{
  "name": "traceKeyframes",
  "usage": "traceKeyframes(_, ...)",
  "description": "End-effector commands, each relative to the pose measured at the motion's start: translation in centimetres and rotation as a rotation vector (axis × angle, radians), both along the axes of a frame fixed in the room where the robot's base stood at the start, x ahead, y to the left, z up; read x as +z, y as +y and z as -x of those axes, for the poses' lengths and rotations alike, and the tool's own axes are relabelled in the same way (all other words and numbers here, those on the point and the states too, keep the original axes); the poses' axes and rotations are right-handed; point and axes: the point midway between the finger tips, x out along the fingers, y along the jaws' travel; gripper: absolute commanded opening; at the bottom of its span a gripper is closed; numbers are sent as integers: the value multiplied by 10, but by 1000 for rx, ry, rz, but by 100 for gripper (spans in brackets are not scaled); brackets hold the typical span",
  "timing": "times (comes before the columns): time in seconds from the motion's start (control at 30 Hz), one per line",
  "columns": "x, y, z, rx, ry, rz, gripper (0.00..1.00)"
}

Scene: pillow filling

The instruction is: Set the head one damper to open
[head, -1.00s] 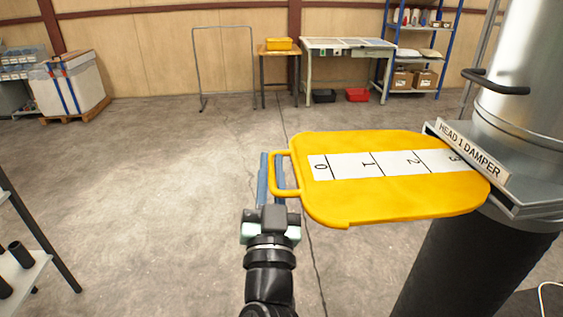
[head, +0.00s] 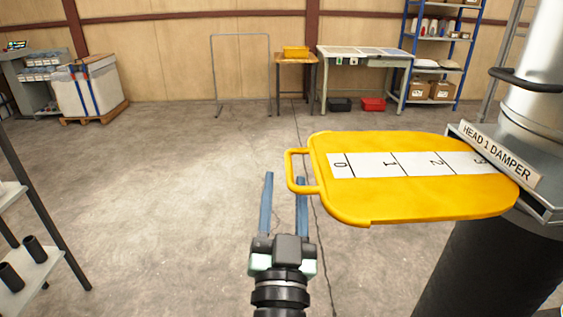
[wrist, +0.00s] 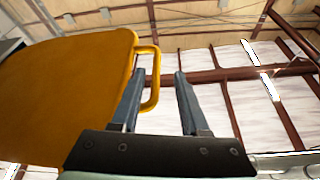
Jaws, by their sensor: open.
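The head one damper is a yellow slide plate (head: 420,200) with a white scale marked 0, 1, 2, 3. It sticks far out to the left of its housing, labelled HEAD 1 DAMPER (head: 497,152); the 3 lies at the housing edge. Its loop handle (head: 289,172) is at the left end, and also shows in the wrist view (wrist: 156,78). My gripper (head: 285,178) is open and empty, its fingers pointing at the handle. In the wrist view (wrist: 159,72) the handle's outer bar appears between the fingers; contact is unclear.
A metal duct (head: 540,95) with a dark grab handle rises at right, above a black cylinder (head: 480,265). A shelf rack with black tubes (head: 35,250) stands at left. Workbench (head: 365,52) and blue shelving are at the back. The floor between is clear.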

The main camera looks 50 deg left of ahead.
Motion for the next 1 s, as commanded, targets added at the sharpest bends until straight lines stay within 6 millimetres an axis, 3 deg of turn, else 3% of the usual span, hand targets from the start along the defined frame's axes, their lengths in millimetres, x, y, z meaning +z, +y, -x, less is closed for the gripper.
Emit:
traceKeyframes(0.03, -13, -9, 8, -2, 2, -1, 45)
traceKeyframes(0.1, -19, -19, 18, -1, 2, -1, 45)
traceKeyframes(0.4, -33, -50, 48, 2, 3, 0, 45)
traceKeyframes(1.0, -32, -56, 53, 3, 1, 1, 45)
